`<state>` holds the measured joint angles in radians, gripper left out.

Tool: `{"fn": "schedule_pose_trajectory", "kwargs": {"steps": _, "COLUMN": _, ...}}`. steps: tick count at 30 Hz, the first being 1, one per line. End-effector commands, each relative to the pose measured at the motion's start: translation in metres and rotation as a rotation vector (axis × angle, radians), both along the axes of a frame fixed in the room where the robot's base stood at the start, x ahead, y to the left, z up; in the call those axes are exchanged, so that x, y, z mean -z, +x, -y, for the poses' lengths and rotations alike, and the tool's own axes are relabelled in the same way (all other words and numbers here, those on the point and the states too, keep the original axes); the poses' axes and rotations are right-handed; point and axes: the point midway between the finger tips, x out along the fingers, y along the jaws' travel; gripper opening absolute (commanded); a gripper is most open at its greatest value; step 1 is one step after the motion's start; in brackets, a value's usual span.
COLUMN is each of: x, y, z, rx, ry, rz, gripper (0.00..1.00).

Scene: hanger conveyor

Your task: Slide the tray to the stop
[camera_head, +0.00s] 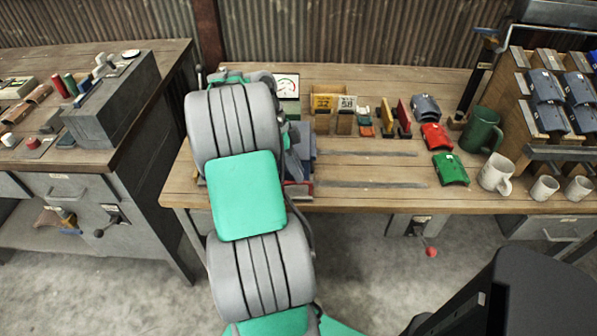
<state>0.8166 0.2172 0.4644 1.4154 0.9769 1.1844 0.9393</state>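Two dark parallel rails (372,184) lie flat on the middle workbench and run left to right. At their left end, right beside my grey and green arm, a partly hidden blue-grey and dark red object (300,188) shows; it may be the tray, but I cannot tell for sure. No clear stop can be made out. My arm covers the left part of the bench, and my gripper is hidden behind it, so I cannot see its fingers or whether it touches anything.
A second bench (150,110) stands left. The bench between the rails looks clear.

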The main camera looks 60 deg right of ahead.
Motion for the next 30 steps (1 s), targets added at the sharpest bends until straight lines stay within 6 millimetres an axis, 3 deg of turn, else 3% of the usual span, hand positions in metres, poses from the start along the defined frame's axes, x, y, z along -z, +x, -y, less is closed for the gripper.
{"fn": "schedule_pose_trajectory", "kwargs": {"steps": 3, "x": -0.029, "y": 0.013, "z": 0.0, "rx": -0.002, "ry": 0.0, "rz": 0.002, "gripper": 0.2}}
{"fn": "schedule_pose_trajectory", "kwargs": {"steps": 9, "x": -0.056, "y": 0.027, "z": -0.001, "rx": -0.003, "ry": 0.0, "rz": 0.002, "gripper": 0.2}}
{"fn": "schedule_pose_trajectory", "kwargs": {"steps": 24, "x": -0.059, "y": 0.03, "z": -0.002, "rx": -0.013, "ry": 0.001, "rz": 0.003, "gripper": 0.2}}
{"fn": "schedule_pose_trajectory", "kwargs": {"steps": 26, "x": -0.068, "y": 0.042, "z": -0.012, "rx": -0.124, "ry": 0.013, "rz": 0.017, "gripper": 0.2}}
{"fn": "schedule_pose_trajectory", "kwargs": {"steps": 28, "x": -0.084, "y": 0.063, "z": -0.033, "rx": -0.349, "ry": 0.039, "rz": 0.04, "gripper": 0.2}}
{"fn": "schedule_pose_trajectory", "kwargs": {"steps": 30, "x": -0.101, "y": 0.091, "z": -0.068, "rx": -0.679, "ry": 0.076, "rz": 0.07, "gripper": 0.2}}
